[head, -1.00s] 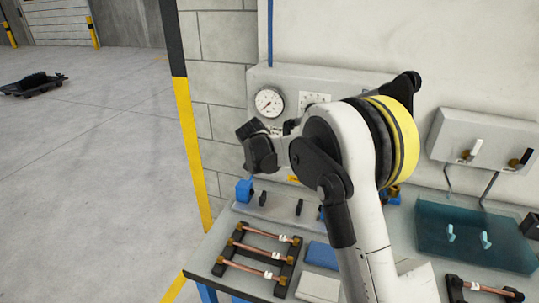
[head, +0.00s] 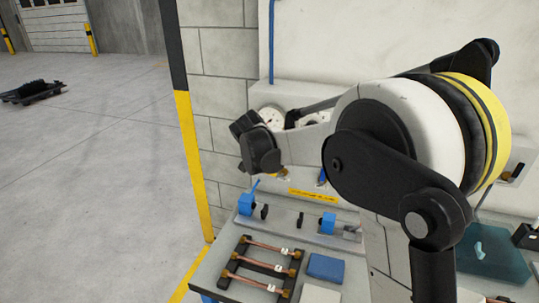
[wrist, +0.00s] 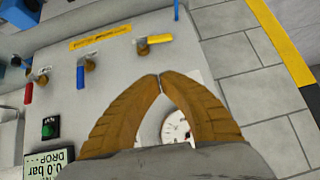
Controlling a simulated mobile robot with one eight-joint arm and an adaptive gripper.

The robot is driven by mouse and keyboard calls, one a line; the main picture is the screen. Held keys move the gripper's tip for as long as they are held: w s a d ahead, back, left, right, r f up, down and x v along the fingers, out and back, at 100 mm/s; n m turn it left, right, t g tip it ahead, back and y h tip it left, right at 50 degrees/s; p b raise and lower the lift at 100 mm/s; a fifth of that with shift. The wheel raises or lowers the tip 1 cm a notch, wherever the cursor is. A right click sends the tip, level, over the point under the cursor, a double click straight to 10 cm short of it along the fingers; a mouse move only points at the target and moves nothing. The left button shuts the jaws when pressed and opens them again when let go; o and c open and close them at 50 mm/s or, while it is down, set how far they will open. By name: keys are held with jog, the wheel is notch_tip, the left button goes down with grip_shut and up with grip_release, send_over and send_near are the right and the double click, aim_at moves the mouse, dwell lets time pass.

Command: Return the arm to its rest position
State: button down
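My arm (head: 400,130) is raised and bent in front of the bench panel in the head view. It fills much of the right side, and its dark wrist end (head: 257,148) points left. In the wrist view my gripper (wrist: 160,80) has its two tan fingers meeting at the tips, with nothing held between them. The fingers are in front of the grey panel (wrist: 105,85), apart from the bench top. A round gauge (wrist: 175,127) shows between and behind the fingers. In the head view the fingers cannot be made out.
Copper tubes lie on a black rack (head: 234,270) at the bench's left. A teal tray (head: 492,262) is at right, partly hidden by my arm. A yellow-black post (head: 190,150) edges the open floor at left.

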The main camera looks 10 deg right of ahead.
dwell(0.3)
jog(key=s+d+r+n+y+b, duration=0.1)
jog(key=s+d+b, duration=0.1)
jog(key=s, duration=0.7)
jog(key=s+d+r+n+y+b, duration=0.1)
jog(key=s+d+n+b, duration=0.1)
jog(key=s, duration=0.7)
jog(key=s+f+n+b, duration=0.1)
jog(key=s+f, duration=0.2)
jog(key=s, duration=0.4)
jog(key=s+f+n+y+b, duration=0.1)
jog(key=s+f, duration=0.2)
jog(key=s, duration=0.4)
jog(key=s+f+n+g+b, duration=0.1)
jog(key=s+f, duration=0.2)
jog(key=s, duration=0.4)
jog(key=shift+s+y+b, duration=0.25)
jog(key=shift+y+b, duration=0.1)
jog(key=shift+y, duration=0.05)
jog(key=shift+f, duration=0.1)
